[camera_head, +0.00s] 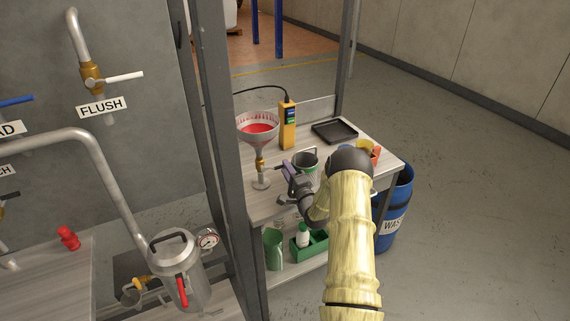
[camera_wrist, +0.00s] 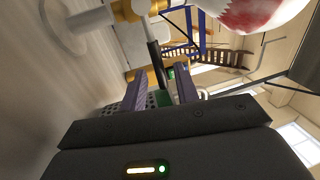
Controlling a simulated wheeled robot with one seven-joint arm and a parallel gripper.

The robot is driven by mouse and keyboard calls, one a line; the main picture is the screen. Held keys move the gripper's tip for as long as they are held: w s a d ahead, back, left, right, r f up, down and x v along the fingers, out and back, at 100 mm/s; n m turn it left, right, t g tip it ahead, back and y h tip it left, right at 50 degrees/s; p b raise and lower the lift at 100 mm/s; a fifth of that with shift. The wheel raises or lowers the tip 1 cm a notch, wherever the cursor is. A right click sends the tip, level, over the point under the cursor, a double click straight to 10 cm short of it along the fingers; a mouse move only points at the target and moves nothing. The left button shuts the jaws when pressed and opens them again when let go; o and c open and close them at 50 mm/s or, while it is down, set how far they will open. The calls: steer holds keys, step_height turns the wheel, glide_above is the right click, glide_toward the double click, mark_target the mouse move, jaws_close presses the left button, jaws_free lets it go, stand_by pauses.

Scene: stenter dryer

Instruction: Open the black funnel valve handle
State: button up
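The funnel (camera_head: 258,126) holds red liquid and stands upright on a stem at the left of the far bench. It also shows in the wrist view (camera_wrist: 262,12), at the top right. A brass valve (camera_head: 260,163) sits on its stem, and shows at the top of the wrist view (camera_wrist: 132,9). The black valve handle (camera_wrist: 157,62) runs from the valve toward the space between my fingertips. My gripper (camera_head: 288,166) is right of the valve. In the wrist view my gripper (camera_wrist: 160,88) is open, its purple fingers apart. I cannot tell whether either finger touches the handle.
A grey-rimmed container (camera_head: 306,161) stands close by my gripper. An orange meter (camera_head: 288,126) and a black tray (camera_head: 334,132) are behind it on the bench. A dark upright post (camera_head: 222,150) stands left of the bench. A blue waste drum (camera_head: 396,205) is at the right.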

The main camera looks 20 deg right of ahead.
steer(key=shift+w+r, duration=0.2)
steer(key=shift+w, duration=1.15)
steer(key=shift+s, duration=0.15)
jaws_close()
steer(key=shift+a, duration=0.1)
